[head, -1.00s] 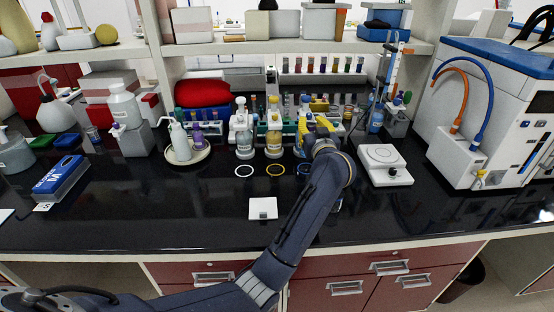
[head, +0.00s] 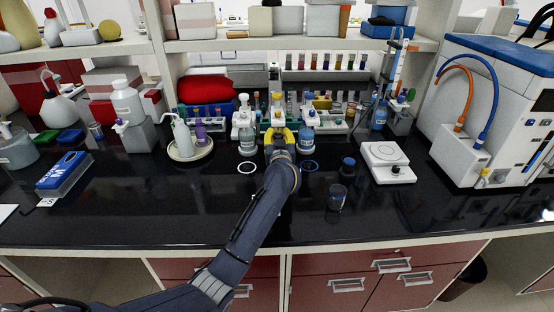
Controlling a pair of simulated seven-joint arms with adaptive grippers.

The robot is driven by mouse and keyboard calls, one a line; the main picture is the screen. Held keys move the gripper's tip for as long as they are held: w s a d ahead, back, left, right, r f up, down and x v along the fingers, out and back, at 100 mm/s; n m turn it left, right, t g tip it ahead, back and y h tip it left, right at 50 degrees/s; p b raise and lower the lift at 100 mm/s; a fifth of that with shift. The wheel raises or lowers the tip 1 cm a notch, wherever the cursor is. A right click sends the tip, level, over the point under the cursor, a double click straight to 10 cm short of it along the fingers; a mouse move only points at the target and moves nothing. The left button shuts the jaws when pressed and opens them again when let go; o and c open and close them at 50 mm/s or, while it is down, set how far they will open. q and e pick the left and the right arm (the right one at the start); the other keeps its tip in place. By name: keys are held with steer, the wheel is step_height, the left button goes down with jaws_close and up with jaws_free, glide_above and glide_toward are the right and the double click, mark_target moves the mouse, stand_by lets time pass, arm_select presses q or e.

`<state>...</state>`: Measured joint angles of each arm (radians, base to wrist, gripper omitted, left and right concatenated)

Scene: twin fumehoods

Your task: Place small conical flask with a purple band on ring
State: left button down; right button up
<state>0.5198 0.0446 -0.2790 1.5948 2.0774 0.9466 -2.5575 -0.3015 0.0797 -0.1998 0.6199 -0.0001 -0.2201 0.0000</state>
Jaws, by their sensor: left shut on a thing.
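My left gripper (head: 279,133) has yellow fingers and is at the back middle of the black bench, in the gap between two bottles. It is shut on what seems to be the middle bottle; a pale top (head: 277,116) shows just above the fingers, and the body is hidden. A white ring (head: 247,167) and a blue ring (head: 309,165) lie flat and empty on the bench, either side of my forearm. I cannot make out a small conical flask with a purple band. My right gripper is not in view.
Clear-bodied bottles stand left (head: 247,141) and right (head: 306,141) of the gripper, close to it. A glass beaker (head: 337,198), a blue-capped jar (head: 348,165) and a white hotplate (head: 387,163) stand on the right. Test-tube racks are behind.

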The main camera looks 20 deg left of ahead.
arm_select(q)
steer(key=shift+f, duration=1.25)
steer(key=shift+f, duration=0.15)
steer(key=c, duration=1.1)
jaws_free()
steer(key=shift+c, duration=0.2)
steer(key=shift+s+d, duration=0.1)
steer(key=shift+s, duration=0.05)
steer(key=v, duration=1.1)
steer(key=shift+s, duration=0.4)
